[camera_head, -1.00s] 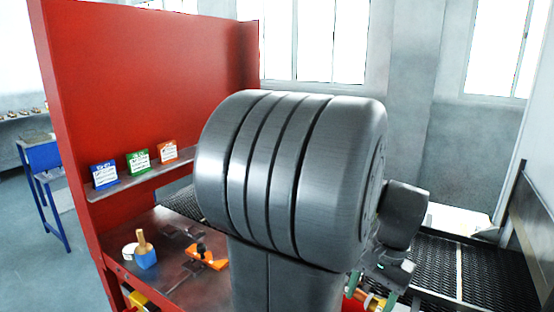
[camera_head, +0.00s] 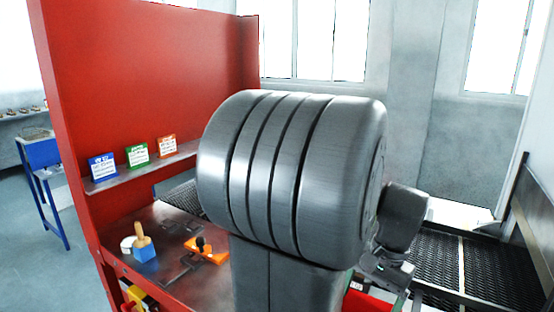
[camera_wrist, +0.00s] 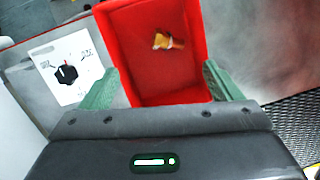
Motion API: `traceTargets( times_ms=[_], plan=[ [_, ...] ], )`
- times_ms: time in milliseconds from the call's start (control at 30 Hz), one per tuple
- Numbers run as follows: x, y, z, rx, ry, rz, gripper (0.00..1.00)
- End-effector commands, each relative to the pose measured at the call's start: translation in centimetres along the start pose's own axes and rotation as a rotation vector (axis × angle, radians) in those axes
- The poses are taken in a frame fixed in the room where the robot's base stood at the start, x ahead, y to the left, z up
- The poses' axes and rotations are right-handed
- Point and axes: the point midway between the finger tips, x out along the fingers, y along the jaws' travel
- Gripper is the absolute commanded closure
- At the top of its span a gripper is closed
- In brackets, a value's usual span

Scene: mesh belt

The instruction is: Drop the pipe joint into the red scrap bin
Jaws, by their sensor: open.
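The red scrap bin (camera_wrist: 160,82) lies below my gripper (camera_wrist: 160,86) in the wrist view, its open top facing the camera. The brass-coloured pipe joint (camera_wrist: 168,41) shows inside the bin's walls, near the far end and apart from my fingers. I cannot tell whether it rests on the bin floor. My green fingers are spread wide on either side of the bin, with nothing between them. In the head view, part of the red bin (camera_head: 368,302) shows at the bottom edge, and my arm hides much of the area.
A panel with a black rotary knob (camera_wrist: 67,74) is left of the bin. A dark mesh belt (camera_head: 490,265) runs at the right. A red-framed bench (camera_head: 180,250) holds a blue block with a wooden knob (camera_head: 143,249) and an orange tool (camera_head: 207,252).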

Motion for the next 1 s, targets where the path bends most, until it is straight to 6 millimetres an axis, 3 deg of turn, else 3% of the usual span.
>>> traceTargets(
  times_ms=[167,500,700,1000],
  plan=[
    [-1.2,0.0,-0.1,0.000,0.004,-0.001,0.15],
    [-8.7,0.0,-0.1,0.001,0.006,-0.001,0.15],
    [-12.2,0.0,-0.1,0.000,0.003,0.000,0.15],
    [-13.8,0.0,0.0,0.000,0.000,0.000,0.15]
  ],
)
